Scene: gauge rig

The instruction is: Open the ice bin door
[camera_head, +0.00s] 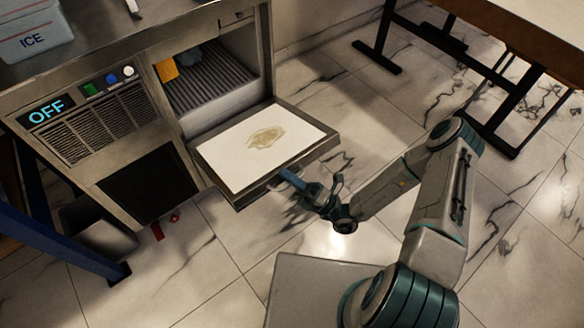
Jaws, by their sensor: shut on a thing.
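The ice bin door (225,150) is a framed panel with a pale inner face and a brownish stain. It is hinged at its lower edge and lies swung down, close to level, in front of the bin opening. Inside the open bin (215,82) I see a ribbed grey floor, an orange thing (167,70) and a dark blue thing beside it. My gripper (287,177) is at the door's outer front edge, shut on what looks like its handle. The handle is mostly hidden by the fingers.
The machine's front has an "OFF" display (46,112), coloured buttons and a vent grille (98,122). A box marked ICE (35,38) stands on its top. A table (530,25) with dark legs is at the right.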

